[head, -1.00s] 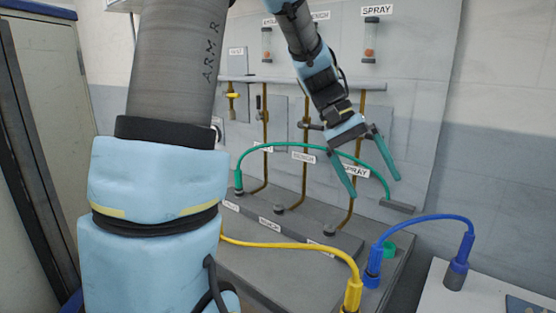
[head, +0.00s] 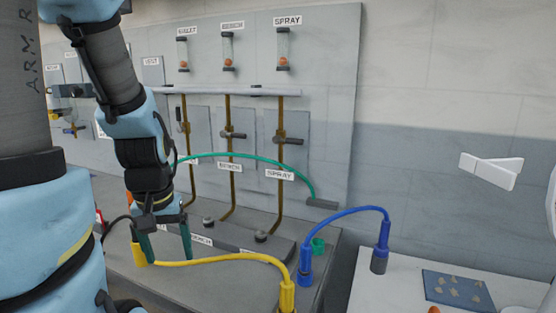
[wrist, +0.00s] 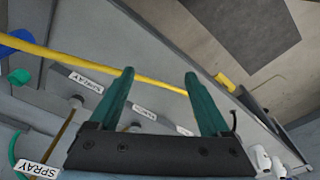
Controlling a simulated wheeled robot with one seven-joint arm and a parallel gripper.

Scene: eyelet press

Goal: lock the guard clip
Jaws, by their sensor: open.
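My gripper (head: 165,248) is open and points down over the grey bench, at the left end of a yellow hose (head: 215,261). In the wrist view my gripper (wrist: 159,76) has nothing between its two green fingers. The yellow hose (wrist: 150,84) runs across just past the fingertips there, and I cannot tell whether they touch. I cannot pick out a guard clip for certain. A white part of two flat bars (head: 491,170) shows at the right in the head view, and I cannot tell what it is.
A panel with SPRAY (head: 287,20) and other labels carries brown pipes and valves (head: 280,140). A green hose (head: 250,158) arches in front of it. A blue hose (head: 345,215) bridges to a white table (head: 400,270) at right, with a dark blue mat (head: 458,290).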

